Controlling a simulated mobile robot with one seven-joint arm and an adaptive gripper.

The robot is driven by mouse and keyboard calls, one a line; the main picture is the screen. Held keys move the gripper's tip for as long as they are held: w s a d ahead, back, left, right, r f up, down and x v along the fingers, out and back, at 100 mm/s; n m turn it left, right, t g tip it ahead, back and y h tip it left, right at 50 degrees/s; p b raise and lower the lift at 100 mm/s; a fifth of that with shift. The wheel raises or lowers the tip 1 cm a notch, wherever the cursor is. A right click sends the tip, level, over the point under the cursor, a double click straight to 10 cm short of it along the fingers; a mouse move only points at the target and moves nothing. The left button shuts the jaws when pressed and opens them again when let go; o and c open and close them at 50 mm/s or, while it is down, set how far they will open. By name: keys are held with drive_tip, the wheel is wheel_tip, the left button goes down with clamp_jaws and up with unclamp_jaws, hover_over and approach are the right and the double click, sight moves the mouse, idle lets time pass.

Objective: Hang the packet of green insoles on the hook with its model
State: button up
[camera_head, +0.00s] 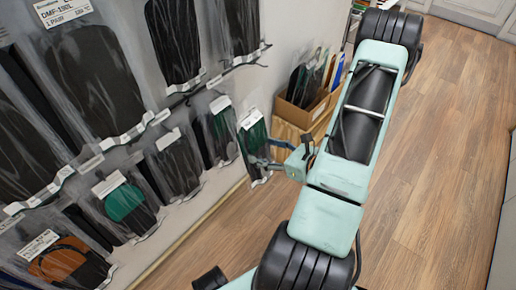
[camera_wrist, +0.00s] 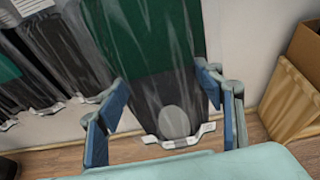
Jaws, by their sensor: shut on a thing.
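The packet of green insoles (camera_head: 254,137) is clear, with a white label at its top, green upper parts and dark lower parts. My gripper (camera_head: 264,163) is shut on it in the head view, by the wall rack. In the wrist view the packet (camera_wrist: 150,60) fills the middle, with a white strip at its lower end, and the blue fingers of my gripper (camera_wrist: 163,108) stand at its two side edges. A similar packet with some green (camera_head: 222,128) hangs just left of it. The hook behind the held packet is hidden, and I cannot tell whether the packet touches it.
Several packets of dark insoles (camera_head: 95,80) hang in rows on the wall, some behind white label strips. A packet with a green heel part (camera_head: 124,203) and one with brown (camera_head: 60,262) hang lower. A cardboard box (camera_head: 304,112) stands right of the rack. The wooden floor (camera_head: 440,180) is clear at right.

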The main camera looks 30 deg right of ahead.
drive_tip(key=shift+w+a, duration=0.15)
drive_tip(key=shift+w, duration=0.15)
drive_tip(key=shift+w+a+f, duration=0.1)
drive_tip(key=shift+w+a, duration=0.35)
drive_tip(key=shift+w, duration=0.85)
drive_tip(key=shift+w+a+f, duration=0.1)
drive_tip(key=shift+w+a, duration=0.4)
drive_tip(key=shift+w, duration=0.75)
drive_tip(key=shift+w+a+f, duration=0.1)
drive_tip(key=shift+w+a, duration=0.35)
drive_tip(key=shift+w, duration=0.85)
drive_tip(key=shift+c, duration=0.2)
drive_tip(key=shift+w+a+f+b, duration=0.2)
drive_tip(key=shift+w+f+b, duration=0.3)
drive_tip(key=shift+w+b, duration=0.1)
drive_tip(key=shift+f, duration=0.1)
drive_tip(key=o, duration=1.3)
drive_tip(key=shift+s, duration=0.1)
